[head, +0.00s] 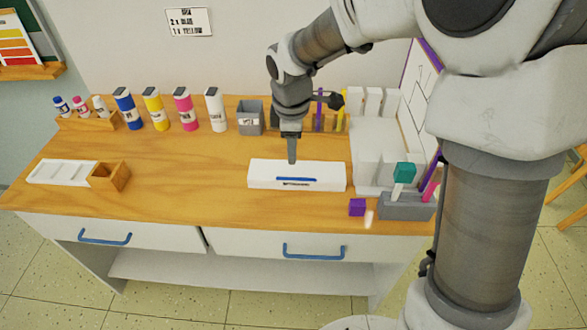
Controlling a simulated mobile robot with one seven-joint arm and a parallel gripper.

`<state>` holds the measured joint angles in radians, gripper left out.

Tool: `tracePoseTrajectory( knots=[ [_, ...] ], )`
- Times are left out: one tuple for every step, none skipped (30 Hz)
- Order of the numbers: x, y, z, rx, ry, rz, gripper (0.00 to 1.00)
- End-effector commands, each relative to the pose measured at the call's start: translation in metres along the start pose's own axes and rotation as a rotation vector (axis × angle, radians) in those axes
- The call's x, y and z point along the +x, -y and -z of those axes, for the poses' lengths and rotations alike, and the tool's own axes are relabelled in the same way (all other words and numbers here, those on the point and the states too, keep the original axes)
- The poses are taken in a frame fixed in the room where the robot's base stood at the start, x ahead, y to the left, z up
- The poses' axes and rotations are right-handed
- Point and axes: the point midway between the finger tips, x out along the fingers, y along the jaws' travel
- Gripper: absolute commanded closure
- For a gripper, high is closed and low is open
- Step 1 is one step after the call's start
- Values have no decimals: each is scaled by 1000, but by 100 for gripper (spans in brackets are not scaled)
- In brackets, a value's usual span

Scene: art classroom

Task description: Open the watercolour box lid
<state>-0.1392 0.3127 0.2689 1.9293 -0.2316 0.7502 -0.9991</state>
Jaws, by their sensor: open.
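The watercolour box (262,182) is a long white box on the wooden worktop, in the middle of the head view. A blue strip and small dark lettering show on its front side. It looks closed.
Paint bottles (183,110) and a grey bin (250,117) line the back. White blocks (380,160), a purple cube (357,207) and a grey holder (406,207) stand right. A white palette (62,172) and wooden box (108,177) lie left. The worktop (190,185) between is clear.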

Motion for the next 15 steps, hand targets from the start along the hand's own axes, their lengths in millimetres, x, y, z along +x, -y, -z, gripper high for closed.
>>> tracePoseTrajectory(
  knots=[
    [15,1,0,0,2,5,58],
    [22,1,0,0,2,5,58],
    [31,2,-1,-1,2,5,58],
    [37,1,0,-1,2,4,58],
    [44,1,0,0,1,4,58],
    [52,1,0,1,1,4,58],
    [59,1,0,1,1,4,58],
    [65,2,0,0,2,4,58],
    [72,1,0,0,1,3,58],
    [78,1,0,0,1,3,58],
    [83,1,0,0,1,3,58],
    [89,1,0,1,1,2,58],
    [93,1,0,1,1,3,58],
    [97,1,-1,2,1,3,58],
    [101,0,0,2,1,1,58]
  ],
)
